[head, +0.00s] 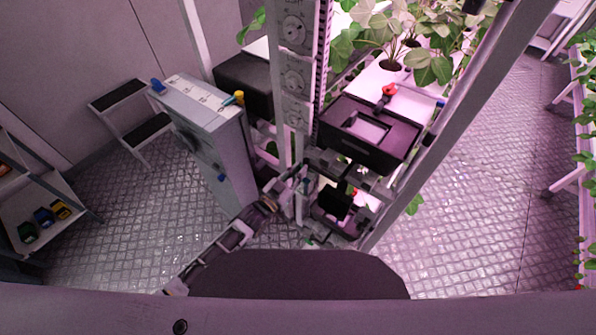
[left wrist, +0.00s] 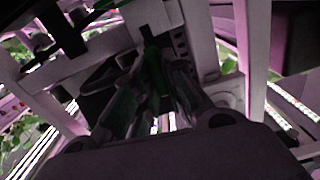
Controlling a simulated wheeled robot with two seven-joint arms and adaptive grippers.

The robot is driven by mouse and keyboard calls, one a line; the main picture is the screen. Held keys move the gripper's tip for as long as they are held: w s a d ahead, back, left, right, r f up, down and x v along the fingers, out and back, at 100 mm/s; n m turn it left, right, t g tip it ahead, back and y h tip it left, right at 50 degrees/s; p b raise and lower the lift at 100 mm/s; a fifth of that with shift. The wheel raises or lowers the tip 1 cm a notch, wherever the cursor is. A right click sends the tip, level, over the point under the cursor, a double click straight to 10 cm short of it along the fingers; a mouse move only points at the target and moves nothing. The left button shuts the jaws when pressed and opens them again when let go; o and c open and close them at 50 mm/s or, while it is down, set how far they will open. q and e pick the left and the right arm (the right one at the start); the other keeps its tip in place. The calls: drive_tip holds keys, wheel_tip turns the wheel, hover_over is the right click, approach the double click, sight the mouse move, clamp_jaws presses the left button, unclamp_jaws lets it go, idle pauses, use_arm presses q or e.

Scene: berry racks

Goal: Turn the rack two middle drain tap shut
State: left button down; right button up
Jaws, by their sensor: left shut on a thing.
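My left gripper (head: 293,183) reaches in from the lower left to the foot of the rack's grey upright (head: 298,120). The left wrist view shows its fingers (left wrist: 157,100) closed around a dark green tap handle (left wrist: 153,68). The handle stands roughly upright between the fingers, and its lower part is hidden by them. In the head view the tap is too small and covered to make out. I cannot tell from these views how far the tap is turned. My right gripper is not in view.
A black box (head: 385,140) with a red knob (head: 389,90) sits on the rack at right. Leafy plants (head: 410,50) grow behind it. A step stool (head: 135,120) stands at the left wall.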

use_arm(q)
drive_tip(key=shift+s+d+f+m+b, duration=0.1)
drive_tip(key=shift+m+b, duration=0.15)
drive_tip(key=shift+m, duration=2.55)
drive_tip(key=shift+d+f+m+b, duration=0.1)
drive_tip(key=shift+f+m+b, duration=0.1)
drive_tip(key=shift+m, duration=2.6)
drive_tip(key=shift+s+f+m+b, duration=0.1)
drive_tip(key=shift+m+b, duration=0.15)
drive_tip(key=shift+m, duration=2.55)
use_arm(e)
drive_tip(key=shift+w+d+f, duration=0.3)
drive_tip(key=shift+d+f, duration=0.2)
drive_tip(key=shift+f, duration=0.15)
use_arm(q)
drive_tip(key=c, duration=1.5)
unclamp_jaws()
drive_tip(key=shift+r, duration=0.1)
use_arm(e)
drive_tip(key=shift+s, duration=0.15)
